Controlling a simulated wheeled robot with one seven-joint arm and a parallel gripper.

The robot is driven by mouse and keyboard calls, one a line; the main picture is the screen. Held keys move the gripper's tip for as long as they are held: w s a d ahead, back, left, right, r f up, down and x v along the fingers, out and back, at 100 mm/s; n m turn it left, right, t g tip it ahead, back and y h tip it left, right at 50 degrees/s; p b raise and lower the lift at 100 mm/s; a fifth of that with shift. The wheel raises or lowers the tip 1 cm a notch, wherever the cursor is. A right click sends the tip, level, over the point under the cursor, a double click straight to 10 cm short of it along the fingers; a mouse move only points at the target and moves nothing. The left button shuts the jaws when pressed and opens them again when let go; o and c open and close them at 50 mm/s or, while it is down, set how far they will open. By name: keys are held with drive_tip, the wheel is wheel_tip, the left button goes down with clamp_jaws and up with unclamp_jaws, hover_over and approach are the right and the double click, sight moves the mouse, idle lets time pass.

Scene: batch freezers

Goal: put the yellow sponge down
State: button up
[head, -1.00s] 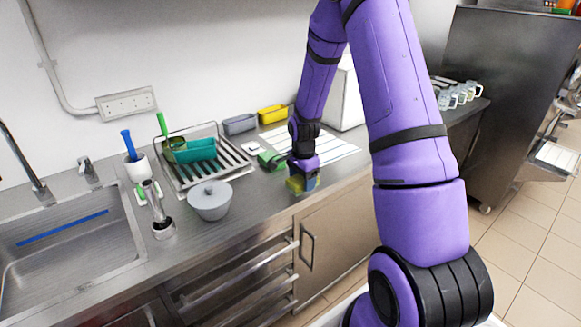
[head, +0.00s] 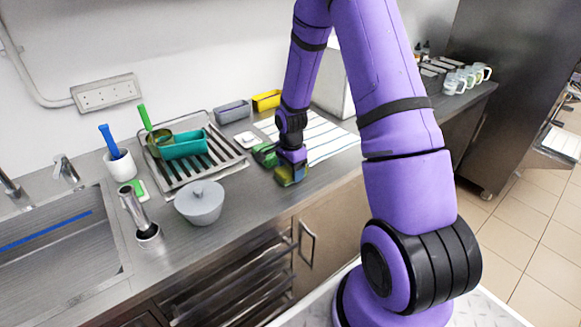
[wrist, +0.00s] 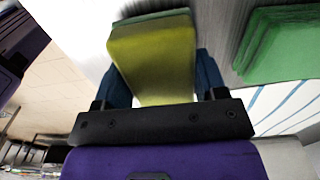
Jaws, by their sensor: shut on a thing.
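The yellow sponge (wrist: 155,55) has a green layer along one side. In the wrist view it sits between the two dark blue fingers of my gripper (wrist: 160,85), which is shut on it. In the head view the sponge (head: 291,176) is at my gripper (head: 291,168), low over the steel counter near its front edge. I cannot tell whether the sponge touches the counter. A green object (head: 264,154) lies just left of the gripper, and it also shows in the wrist view (wrist: 280,45), apart from the sponge.
A striped cloth (head: 325,138) lies behind the gripper. A drying rack (head: 196,162) with a teal container (head: 184,145) and a grey lidded pot (head: 200,203) stand to the left. Grey (head: 233,111) and yellow (head: 266,100) bins stand by the wall. Bare counter (head: 255,205) lies left of the gripper.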

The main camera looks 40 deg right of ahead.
drive_tip(key=shift+f, duration=0.3)
drive_tip(key=o, duration=1.1)
drive_tip(key=shift+c, duration=0.2)
drive_tip(key=r, duration=0.9)
drive_tip(key=shift+w+a+r, duration=0.2)
drive_tip(key=shift+w, duration=0.1)
wheel_tip(320, 180, up, 2)
wheel_tip(320, 180, up, 10)
drive_tip(key=n+t, duration=0.1)
drive_tip(key=n, duration=0.3)
hover_over(288, 168)
drive_tip(key=s+a, duration=0.3)
drive_tip(key=s+a+r+n+t, duration=0.2)
drive_tip(key=s+a+r+n, duration=0.2)
drive_tip(key=s+r, duration=0.4)
drive_tip(key=s+a+r+n+t, duration=0.1)
drive_tip(key=s+r+n, duration=0.3)
drive_tip(key=s, duration=0.4)
drive_tip(key=s+a+r+n+t, duration=0.1)
drive_tip(key=s+a+r+n, duration=0.3)
drive_tip(key=s, duration=0.4)
drive_tip(key=shift+r+n, duration=0.6)
drive_tip(key=shift+n, duration=0.2)
